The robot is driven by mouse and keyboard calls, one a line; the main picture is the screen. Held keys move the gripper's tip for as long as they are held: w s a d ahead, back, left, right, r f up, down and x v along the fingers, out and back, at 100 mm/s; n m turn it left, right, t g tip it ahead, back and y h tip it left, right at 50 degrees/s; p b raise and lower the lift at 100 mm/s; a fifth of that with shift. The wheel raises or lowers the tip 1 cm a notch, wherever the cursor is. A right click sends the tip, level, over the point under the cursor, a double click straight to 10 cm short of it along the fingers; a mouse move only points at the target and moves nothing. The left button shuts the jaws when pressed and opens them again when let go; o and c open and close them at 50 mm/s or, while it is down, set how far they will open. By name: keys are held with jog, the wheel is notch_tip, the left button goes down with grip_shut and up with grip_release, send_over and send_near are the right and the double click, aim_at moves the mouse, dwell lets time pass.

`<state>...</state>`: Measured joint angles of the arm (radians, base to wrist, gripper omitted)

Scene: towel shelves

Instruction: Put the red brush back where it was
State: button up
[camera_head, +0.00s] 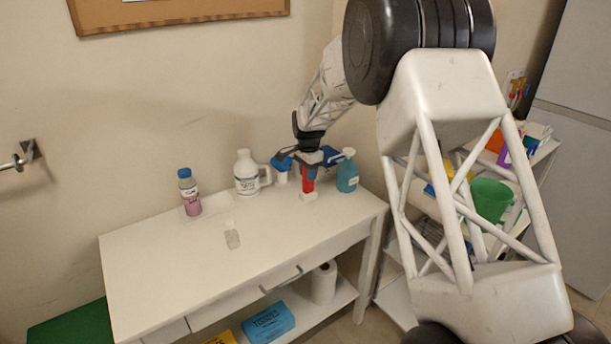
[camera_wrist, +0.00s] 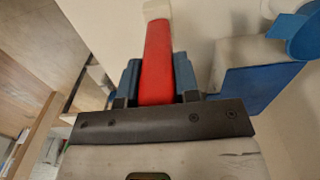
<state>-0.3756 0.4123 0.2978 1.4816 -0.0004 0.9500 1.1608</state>
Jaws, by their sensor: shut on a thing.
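The red brush (camera_head: 309,187) has a red handle and a small white head. My gripper (camera_head: 309,168) is shut on its handle over the back right part of the white table (camera_head: 165,258). In the head view the brush is roughly upright with its white head down, at or just above the tabletop; I cannot tell if it touches. In the wrist view the red handle of the brush (camera_wrist: 156,55) lies between the blue fingers of my gripper (camera_wrist: 158,82). Its white head shows at the top edge, and the handle's near end is hidden.
A teal spray bottle (camera_head: 347,177) stands close right of the brush. A blue-topped white container (camera_head: 281,170) and a white jug (camera_head: 245,174) stand left of it. A pink bottle (camera_head: 190,194) and a small clear item (camera_head: 232,239) are farther left. The table's front is clear.

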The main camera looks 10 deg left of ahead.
jog(key=shift+w+a+f, duration=0.1)
jog(key=shift+w+a, duration=0.2)
jog(key=shift+w, duration=0.45)
jog(key=shift+w+a+f, duration=0.1)
jog(key=shift+w+a, duration=0.15)
jog(key=shift+w, duration=0.5)
jog(key=shift+w+a, duration=0.3)
jog(key=shift+w, duration=0.45)
jog(key=shift+f, duration=0.1)
jog(key=shift+f, duration=1.65)
jog(key=shift+f, duration=0.15)
jog(key=o, duration=0.9)
notch_tip(320, 180, up, 12)
jog(key=shift+r, duration=0.15)
